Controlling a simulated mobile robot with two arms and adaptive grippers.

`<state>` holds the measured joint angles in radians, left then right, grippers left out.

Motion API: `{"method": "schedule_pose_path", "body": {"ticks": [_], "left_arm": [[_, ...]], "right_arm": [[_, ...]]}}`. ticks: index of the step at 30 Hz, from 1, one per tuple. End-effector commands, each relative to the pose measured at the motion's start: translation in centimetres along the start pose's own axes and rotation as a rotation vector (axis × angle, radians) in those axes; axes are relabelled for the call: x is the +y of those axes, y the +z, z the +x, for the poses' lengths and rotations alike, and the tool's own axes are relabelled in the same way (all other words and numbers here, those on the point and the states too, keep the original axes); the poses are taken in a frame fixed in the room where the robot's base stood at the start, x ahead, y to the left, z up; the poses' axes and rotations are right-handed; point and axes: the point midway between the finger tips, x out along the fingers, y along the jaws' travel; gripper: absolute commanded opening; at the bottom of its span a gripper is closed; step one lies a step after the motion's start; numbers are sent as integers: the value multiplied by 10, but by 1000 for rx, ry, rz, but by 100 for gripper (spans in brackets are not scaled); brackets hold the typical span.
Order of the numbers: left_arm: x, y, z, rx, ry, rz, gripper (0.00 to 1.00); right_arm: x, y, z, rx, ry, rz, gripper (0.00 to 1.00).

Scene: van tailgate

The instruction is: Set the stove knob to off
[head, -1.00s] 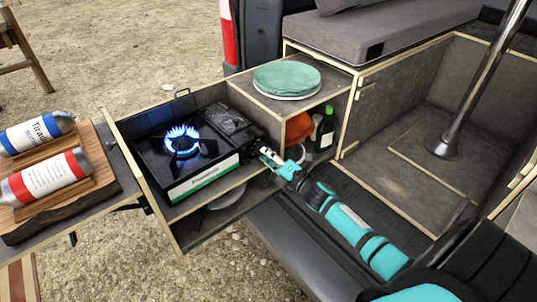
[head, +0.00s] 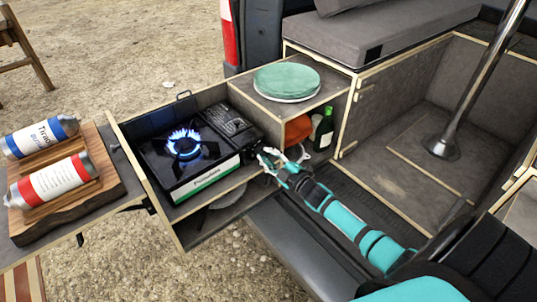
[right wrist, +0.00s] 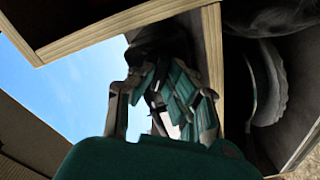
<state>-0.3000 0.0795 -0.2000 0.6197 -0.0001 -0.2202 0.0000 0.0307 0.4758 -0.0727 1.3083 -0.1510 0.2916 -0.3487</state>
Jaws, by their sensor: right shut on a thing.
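The black camping stove (head: 190,165) sits in the pulled-out drawer, and a blue flame (head: 183,142) burns on its burner. My right gripper (head: 268,160) is at the stove's front right end, reaching in from the lower right. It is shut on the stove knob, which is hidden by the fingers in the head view. In the right wrist view, the gripper's fingers (right wrist: 165,105) stand at either side of a dark, shadowed shape; the knob's setting cannot be read. My left gripper is not in view.
The drawer's wooden front edge (head: 146,185) and the cabinet with green plates (head: 287,80) flank the stove. A dark green bottle (head: 324,129) and an orange item (head: 298,130) stand close behind my gripper. Two canisters lie on a wooden board (head: 105,190) at left.

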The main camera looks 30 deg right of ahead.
Motion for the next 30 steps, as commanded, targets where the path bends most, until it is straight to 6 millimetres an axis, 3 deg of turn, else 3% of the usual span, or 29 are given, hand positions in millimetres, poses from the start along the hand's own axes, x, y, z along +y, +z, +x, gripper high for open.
{"method": "schedule_pose_path", "body": {"ticks": [18, 30], "left_arm": [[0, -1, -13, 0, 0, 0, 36], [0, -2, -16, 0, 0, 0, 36]], "right_arm": [[0, 1, -1, -3, -3, 581, 0], [-1, 1, -1, -4, -2, 872, 0]]}}
